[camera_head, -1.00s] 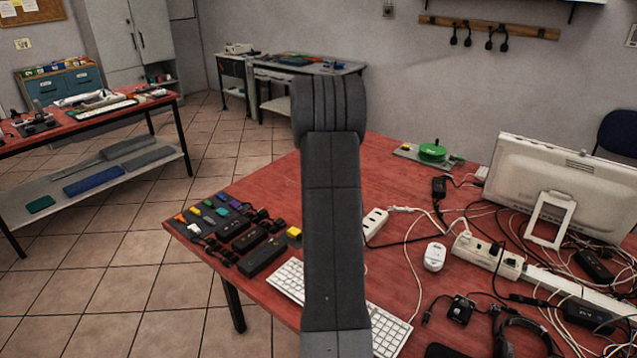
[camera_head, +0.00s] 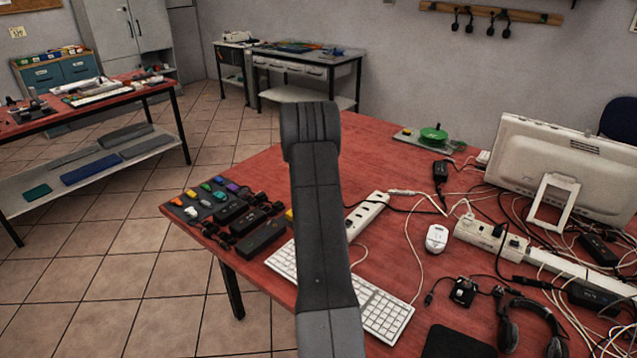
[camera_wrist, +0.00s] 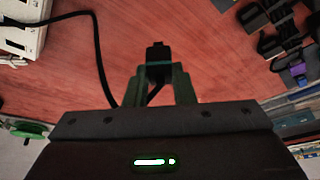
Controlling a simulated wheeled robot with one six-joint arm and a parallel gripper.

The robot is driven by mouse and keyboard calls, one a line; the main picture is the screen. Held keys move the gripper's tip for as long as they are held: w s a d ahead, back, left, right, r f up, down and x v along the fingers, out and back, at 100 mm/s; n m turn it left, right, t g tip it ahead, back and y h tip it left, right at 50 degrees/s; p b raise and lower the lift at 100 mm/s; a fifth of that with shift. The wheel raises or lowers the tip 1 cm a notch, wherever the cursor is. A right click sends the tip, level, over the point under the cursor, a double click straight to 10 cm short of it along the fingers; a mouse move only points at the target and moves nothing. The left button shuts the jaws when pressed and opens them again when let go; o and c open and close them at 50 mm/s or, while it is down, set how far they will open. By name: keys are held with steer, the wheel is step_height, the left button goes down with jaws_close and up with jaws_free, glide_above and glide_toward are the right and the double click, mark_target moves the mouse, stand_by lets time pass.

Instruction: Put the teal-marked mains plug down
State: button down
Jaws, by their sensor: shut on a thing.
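The mains plug (camera_wrist: 157,51) is black with a teal band and sits between the fingertips of my gripper (camera_wrist: 160,72) in the wrist view. My gripper is shut on it, over the red tabletop (camera_wrist: 205,40). A black cable (camera_wrist: 103,65) loops beside my gripper on the left of that view. How far the plug is above the tabletop is hard to tell. In the head view my own arm hides the gripper and the plug.
In the head view the red table (camera_head: 400,210) holds a white power strip (camera_head: 367,212), a keyboard (camera_head: 384,308), a white mouse (camera_head: 437,238), black adapters (camera_head: 263,238) and a monitor (camera_head: 570,165). Tangled cables (camera_head: 590,320) crowd the right. Bare tabletop lies behind my arm.

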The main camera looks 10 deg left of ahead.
step_height(320, 180, down, 7)
steer(key=shift+f+p, duration=0.15)
steer(key=shift+p, duration=0.3)
steer(key=shift+f, duration=0.2)
steer(key=c, duration=1.2)
jaws_free()
steer(key=shift+r, duration=0.1)
steer(key=shift+r, duration=0.45)
steer(key=b+v, duration=0.1)
steer(key=v, duration=1)
steer(key=shift+s, duration=0.3)
steer(key=shift+d+r, duration=0.1)
